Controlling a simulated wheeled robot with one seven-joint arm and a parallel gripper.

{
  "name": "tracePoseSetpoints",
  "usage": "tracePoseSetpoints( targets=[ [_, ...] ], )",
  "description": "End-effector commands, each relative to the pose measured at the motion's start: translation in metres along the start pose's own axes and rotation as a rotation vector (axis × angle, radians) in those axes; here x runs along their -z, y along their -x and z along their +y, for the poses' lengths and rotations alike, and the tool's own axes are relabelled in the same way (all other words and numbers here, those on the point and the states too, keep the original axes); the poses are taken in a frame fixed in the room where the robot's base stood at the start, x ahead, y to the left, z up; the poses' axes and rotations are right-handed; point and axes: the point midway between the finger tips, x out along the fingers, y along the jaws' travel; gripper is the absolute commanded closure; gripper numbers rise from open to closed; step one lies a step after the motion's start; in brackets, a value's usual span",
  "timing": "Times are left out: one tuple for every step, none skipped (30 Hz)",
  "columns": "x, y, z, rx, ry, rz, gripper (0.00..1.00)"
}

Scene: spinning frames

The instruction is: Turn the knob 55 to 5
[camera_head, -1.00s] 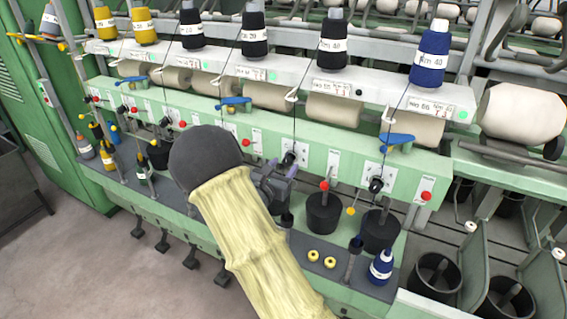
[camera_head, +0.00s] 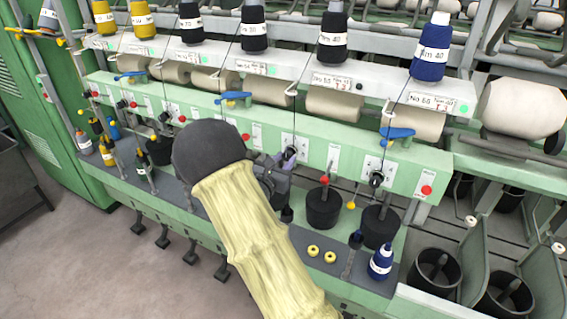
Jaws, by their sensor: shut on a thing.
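A small dark knob (camera_head: 291,152) sits on a white plate on the front of the light green rail. The label above it to the right (camera_head: 338,82) seems to read 55, but the print is small. My gripper (camera_head: 283,161) is shut on this knob, reaching it from the lower left. My pale yellow-sleeved forearm and dark round joint hide part of the rail to the left. The knob's pointer or scale is too small to read.
Another dark knob (camera_head: 376,179) is on the rail to the right, beside a blue lever (camera_head: 397,134). A red ball (camera_head: 324,180) and a black pot (camera_head: 323,208) are close right of my gripper. A blue bobbin (camera_head: 381,262) stands on the grey shelf.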

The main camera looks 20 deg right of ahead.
Motion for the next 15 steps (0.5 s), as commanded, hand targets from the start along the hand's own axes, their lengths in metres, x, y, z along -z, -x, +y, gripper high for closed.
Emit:
tracePoseSetpoints(
  targets=[
    [0.0024,0.0003,0.0010,-0.003,-0.015,-0.001,0.94],
    [0.0027,0.0004,0.0011,-0.003,-0.024,-0.001,0.94],
    [0.0032,0.0004,0.0011,-0.003,-0.037,-0.001,0.94],
    [0.0037,0.0004,0.0011,-0.003,-0.049,-0.001,0.94],
    [0.0040,0.0004,0.0012,-0.003,-0.062,-0.001,0.94],
    [0.0042,0.0004,0.0012,-0.003,-0.081,-0.002,0.94],
    [0.0045,0.0004,0.0012,-0.003,-0.095,-0.002,0.94],
    [0.0050,0.0004,0.0012,-0.003,-0.110,-0.002,0.94],
    [0.0051,0.0004,0.0012,-0.003,-0.133,-0.003,0.94],
    [0.0054,0.0004,0.0012,-0.004,-0.151,-0.003,0.94],
    [0.0059,0.0004,0.0013,-0.004,-0.168,-0.002,0.94],
    [0.0061,0.0004,0.0013,-0.004,-0.193,-0.002,0.94],
    [0.0064,0.0004,0.0013,-0.004,-0.213,-0.002,0.94],
    [0.0067,0.0004,0.0013,-0.004,-0.232,-0.002,0.94],
    [0.0066,0.0004,0.0012,-0.004,-0.259,-0.003,0.94]
  ],
)
